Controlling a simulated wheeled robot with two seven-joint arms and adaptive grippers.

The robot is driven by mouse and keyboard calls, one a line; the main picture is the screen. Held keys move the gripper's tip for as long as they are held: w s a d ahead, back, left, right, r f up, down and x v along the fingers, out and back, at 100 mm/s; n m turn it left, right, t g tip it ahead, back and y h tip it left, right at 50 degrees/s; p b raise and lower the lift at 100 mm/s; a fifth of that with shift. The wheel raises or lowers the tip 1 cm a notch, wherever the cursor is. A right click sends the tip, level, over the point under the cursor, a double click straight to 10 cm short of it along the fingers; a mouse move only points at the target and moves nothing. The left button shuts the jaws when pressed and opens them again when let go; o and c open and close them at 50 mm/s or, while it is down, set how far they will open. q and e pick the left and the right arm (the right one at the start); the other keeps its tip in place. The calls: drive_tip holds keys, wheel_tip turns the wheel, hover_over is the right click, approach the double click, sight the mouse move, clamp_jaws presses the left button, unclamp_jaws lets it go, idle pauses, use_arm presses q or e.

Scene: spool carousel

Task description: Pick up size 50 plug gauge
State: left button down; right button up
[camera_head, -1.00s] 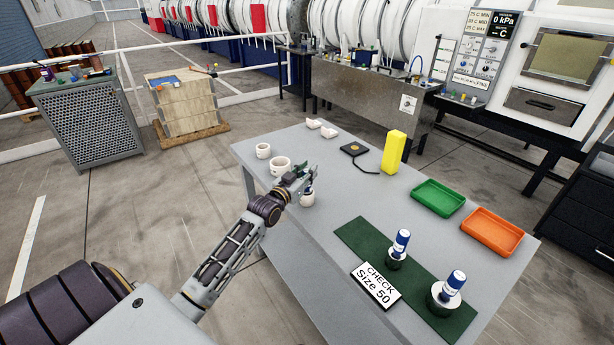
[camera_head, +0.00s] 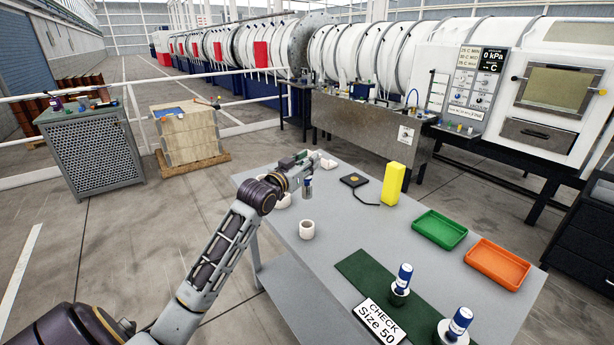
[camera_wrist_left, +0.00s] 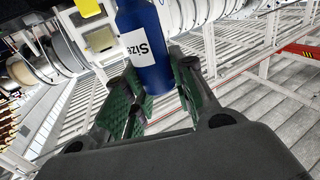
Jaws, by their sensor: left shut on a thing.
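My left gripper (camera_head: 306,166) is shut on a blue plug gauge (camera_head: 307,187) and holds it above the table's left end. In the left wrist view the gauge (camera_wrist_left: 146,50) is a blue cylinder between the green finger pads; its white label reads "Size", and the number cannot be seen. Two more blue-topped plug gauges, one nearer the middle (camera_head: 404,276) and one at the right (camera_head: 460,322), stand in white pieces on the dark green mat. A sign (camera_head: 381,320) reading "CHECK Size 50" stands at the mat's front edge. My right gripper is out of view.
A white ring (camera_head: 306,229) stands on the grey table (camera_head: 335,245); other white pieces behind my left gripper are partly hidden. A yellow block (camera_head: 393,183), black pad (camera_head: 354,181), green tray (camera_head: 440,229) and orange tray (camera_head: 497,264) stand farther back. The middle is clear.

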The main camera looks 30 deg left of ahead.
use_arm(q)
drive_tip(key=shift+r, duration=0.85)
